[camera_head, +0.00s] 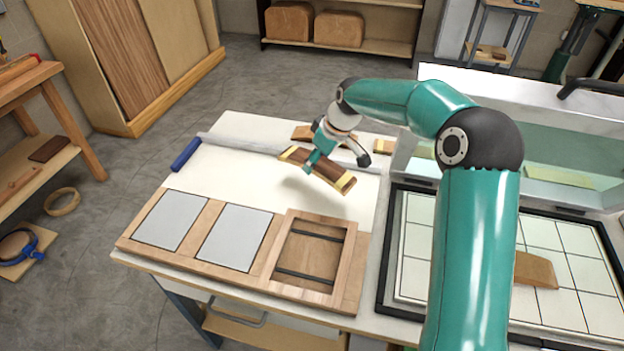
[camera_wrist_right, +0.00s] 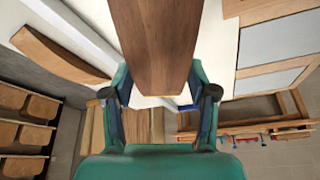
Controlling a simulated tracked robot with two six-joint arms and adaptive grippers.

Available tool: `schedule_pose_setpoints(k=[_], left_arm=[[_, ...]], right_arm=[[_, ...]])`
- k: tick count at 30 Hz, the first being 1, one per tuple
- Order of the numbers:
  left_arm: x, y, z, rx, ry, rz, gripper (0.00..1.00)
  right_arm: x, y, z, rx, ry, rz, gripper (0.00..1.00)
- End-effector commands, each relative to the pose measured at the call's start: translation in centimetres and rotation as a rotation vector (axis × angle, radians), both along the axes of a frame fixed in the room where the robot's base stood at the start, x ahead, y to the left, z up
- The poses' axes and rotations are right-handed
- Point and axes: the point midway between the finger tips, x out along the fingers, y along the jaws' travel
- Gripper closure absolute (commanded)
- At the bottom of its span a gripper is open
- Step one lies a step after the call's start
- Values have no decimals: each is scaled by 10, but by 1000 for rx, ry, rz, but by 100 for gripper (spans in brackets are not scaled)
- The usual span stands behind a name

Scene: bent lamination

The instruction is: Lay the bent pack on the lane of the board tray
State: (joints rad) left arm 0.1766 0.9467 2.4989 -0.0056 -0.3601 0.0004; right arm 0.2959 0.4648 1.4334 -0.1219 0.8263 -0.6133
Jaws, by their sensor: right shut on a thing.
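My right gripper (camera_head: 337,160) is shut on the bent pack (camera_head: 335,173), a brown wooden strip with paler ends. It holds the pack tilted above the white sheet on the bench, apart from the tray. In the wrist view, the pack (camera_wrist_right: 155,45) runs up between the fingers of the right gripper (camera_wrist_right: 160,93). The board tray (camera_head: 200,228) lies along the front of the bench. It has two grey panels and, at its right, a wooden frame (camera_head: 348,255) with two dark strips across it. My left gripper is not in view.
Wooden pieces (camera_head: 383,146) lie at the back of the bench. At right stands an open press with a gridded bed (camera_head: 585,268) and a curved wooden piece (camera_head: 535,268). The sheet's left part is clear.

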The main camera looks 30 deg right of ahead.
Motion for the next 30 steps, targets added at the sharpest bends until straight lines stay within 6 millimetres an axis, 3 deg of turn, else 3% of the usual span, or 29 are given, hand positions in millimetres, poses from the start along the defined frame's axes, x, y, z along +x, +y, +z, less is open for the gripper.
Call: schedule_pose_setpoints(k=[16,28,29,30], left_arm=[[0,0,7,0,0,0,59],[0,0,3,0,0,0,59],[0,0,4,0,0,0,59],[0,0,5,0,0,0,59]], right_arm=[[0,1,-61,1,1,0,80],[1,1,-69,0,-1,1,80],[1,1,-68,0,-1,1,39],[1,1,-67,0,-1,1,32]])
